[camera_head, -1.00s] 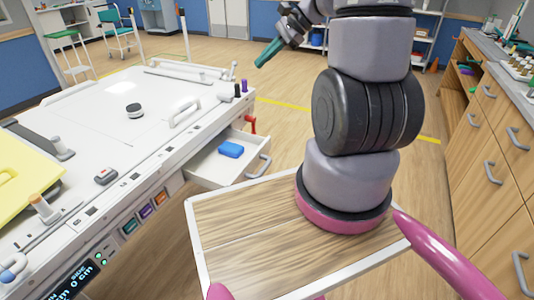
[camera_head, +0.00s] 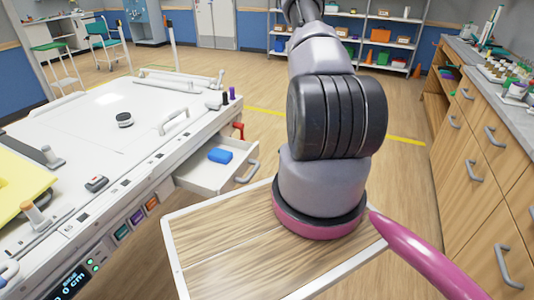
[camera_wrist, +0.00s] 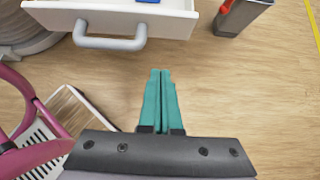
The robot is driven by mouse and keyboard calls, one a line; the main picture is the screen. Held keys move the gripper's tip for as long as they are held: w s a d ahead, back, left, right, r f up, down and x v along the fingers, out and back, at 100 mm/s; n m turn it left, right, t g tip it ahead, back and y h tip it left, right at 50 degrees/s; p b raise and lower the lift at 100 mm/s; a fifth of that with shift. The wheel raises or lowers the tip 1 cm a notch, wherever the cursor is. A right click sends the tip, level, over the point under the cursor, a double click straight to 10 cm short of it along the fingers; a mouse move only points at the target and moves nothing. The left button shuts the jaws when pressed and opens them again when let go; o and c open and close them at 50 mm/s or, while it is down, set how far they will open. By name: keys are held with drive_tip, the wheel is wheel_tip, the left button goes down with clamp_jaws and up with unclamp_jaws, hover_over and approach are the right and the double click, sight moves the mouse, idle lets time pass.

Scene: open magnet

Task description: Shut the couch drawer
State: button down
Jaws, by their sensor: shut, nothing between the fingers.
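The couch drawer (camera_head: 198,179) sticks out of the side of the white couch (camera_head: 150,157), pulled open. A blue block (camera_head: 220,156) lies inside it, and a grey bar handle (camera_head: 248,172) is on its front. In the wrist view the white drawer front (camera_wrist: 170,24) and its handle (camera_wrist: 110,42) are at the top. My gripper (camera_wrist: 161,72) has teal fingers pressed together with nothing between them. It is over bare floor, apart from the drawer, below and right of the handle in that view. The gripper is hidden behind my arm in the head view.
A red-handled item (camera_head: 239,130) stands just behind the drawer; a grey bin with red shows in the wrist view (camera_wrist: 240,16). Wooden cabinets (camera_head: 480,150) line the right. Shelves (camera_head: 350,38) stand at the back.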

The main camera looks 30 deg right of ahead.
drive_tip(key=w+a+r+x, duration=0.1)
drive_tip(key=r+x, duration=0.1)
drive_tip(key=x, duration=1)
drive_tip(key=shift+w+a, duration=0.2)
drive_tip(key=shift+w, duration=0.3)
drive_tip(key=w+a, duration=0.4)
drive_tip(key=w, duration=0.1)
drive_tip(key=w+a, duration=0.4)
drive_tip(key=w, duration=0.1)
drive_tip(key=w+a, duration=0.4)
drive_tip(key=w, duration=0.2)
drive_tip(key=shift+a, duration=0.2)
drive_tip(key=shift+w+a, duration=0.25)
drive_tip(key=shift+a, duration=0.05)
drive_tip(key=shift+w+a+r, duration=0.1)
